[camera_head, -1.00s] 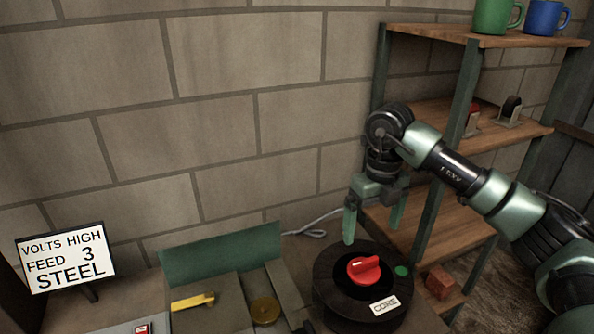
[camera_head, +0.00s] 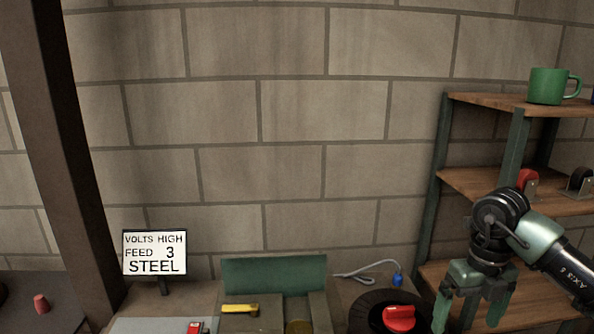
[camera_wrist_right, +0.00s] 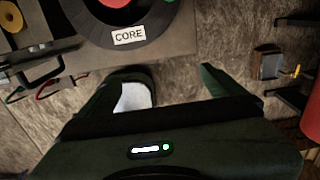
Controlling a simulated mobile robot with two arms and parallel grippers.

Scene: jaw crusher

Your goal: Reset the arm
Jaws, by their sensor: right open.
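My right gripper (camera_head: 468,312) hangs at the lower right in the head view, pointing down, its two green fingers apart and empty. It is just right of the black round unit (camera_head: 362,314) with a red knob (camera_head: 399,318), in front of the wooden shelf. In the right wrist view the open fingers (camera_wrist_right: 160,85) show over the stone floor, beside the bench edge. My left gripper is not in view.
A sign (camera_head: 155,253) reads VOLTS HIGH, FEED 3, STEEL. A yellow-handled part (camera_head: 240,310) and a green plate (camera_head: 274,275) are on the bench. A shelf (camera_head: 485,101) bearing a green mug (camera_head: 550,86) stands close behind my right arm. A brown post (camera_head: 70,150) rises at left.

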